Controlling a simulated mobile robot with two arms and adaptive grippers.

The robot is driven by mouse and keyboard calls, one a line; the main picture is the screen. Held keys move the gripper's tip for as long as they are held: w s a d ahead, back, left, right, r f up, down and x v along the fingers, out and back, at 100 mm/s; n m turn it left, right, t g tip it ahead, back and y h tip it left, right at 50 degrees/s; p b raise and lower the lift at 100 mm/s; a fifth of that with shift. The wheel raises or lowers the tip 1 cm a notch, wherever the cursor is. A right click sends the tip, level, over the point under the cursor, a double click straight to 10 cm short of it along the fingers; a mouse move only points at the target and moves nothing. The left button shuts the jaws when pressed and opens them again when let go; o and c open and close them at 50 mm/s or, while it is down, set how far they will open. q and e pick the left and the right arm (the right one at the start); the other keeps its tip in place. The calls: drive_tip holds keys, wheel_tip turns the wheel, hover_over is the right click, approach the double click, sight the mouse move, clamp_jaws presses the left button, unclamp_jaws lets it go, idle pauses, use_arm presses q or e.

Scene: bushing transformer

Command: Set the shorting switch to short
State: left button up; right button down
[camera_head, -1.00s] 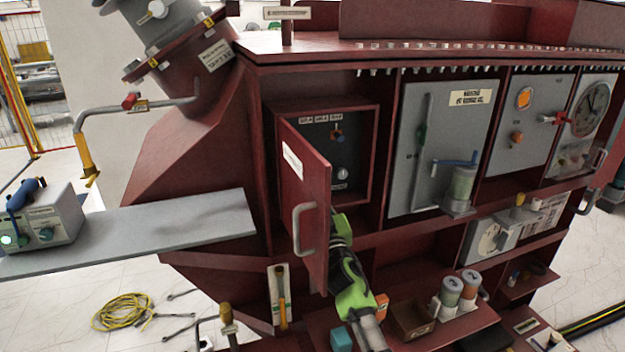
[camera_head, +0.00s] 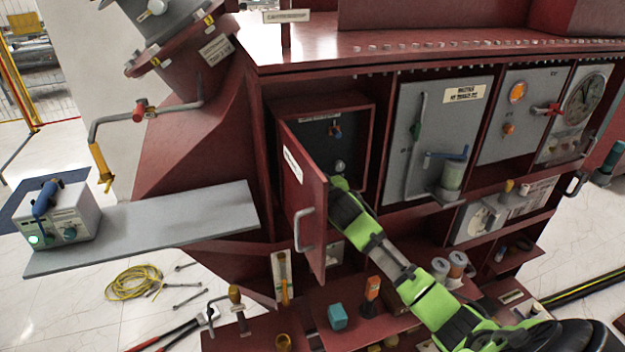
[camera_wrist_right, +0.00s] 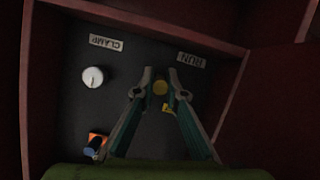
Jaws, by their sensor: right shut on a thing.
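An open red cabinet box (camera_head: 372,112) holds a dark panel with a blue-and-orange handle (camera_head: 336,131) near its top and a pale round knob (camera_head: 340,166) below. The red door (camera_head: 303,190) hangs open and hides the box's lower left. My right gripper reaches in past the door's edge. In the right wrist view the fingers of my right gripper (camera_wrist_right: 160,78) close around a small yellow knob (camera_wrist_right: 160,88). The pale knob (camera_wrist_right: 92,77) and orange-and-blue handle (camera_wrist_right: 95,147) stand left. Labels read CLAMP and RUN, upside down. My left gripper is not in view.
The door's grey handle (camera_head: 301,232) faces outward. A grey panel with a blue lever (camera_head: 448,156) stands right of the box. A grey shelf (camera_head: 180,222) carries a control unit (camera_head: 62,224) at left. A teal block (camera_head: 338,317) sits on the lower tray.

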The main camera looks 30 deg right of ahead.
drive_tip(key=g, duration=0.1)
drive_tip(key=r+g, duration=0.1)
drive_tip(key=g+y, duration=0.1)
drive_tip(key=g, duration=0.1)
drive_tip(key=shift+w+r, duration=0.25)
drive_tip(key=shift+r, duration=0.05)
drive_tip(key=shift+w+r+g+y, duration=0.15)
drive_tip(key=shift+g+y, duration=0.25)
drive_tip(key=shift+g, duration=1.1)
drive_tip(key=c, duration=2.3)
unclamp_jaws()
drive_tip(key=shift+c, duration=0.2)
drive_tip(key=v, duration=1.2)
drive_tip(key=shift+w, duration=0.15)
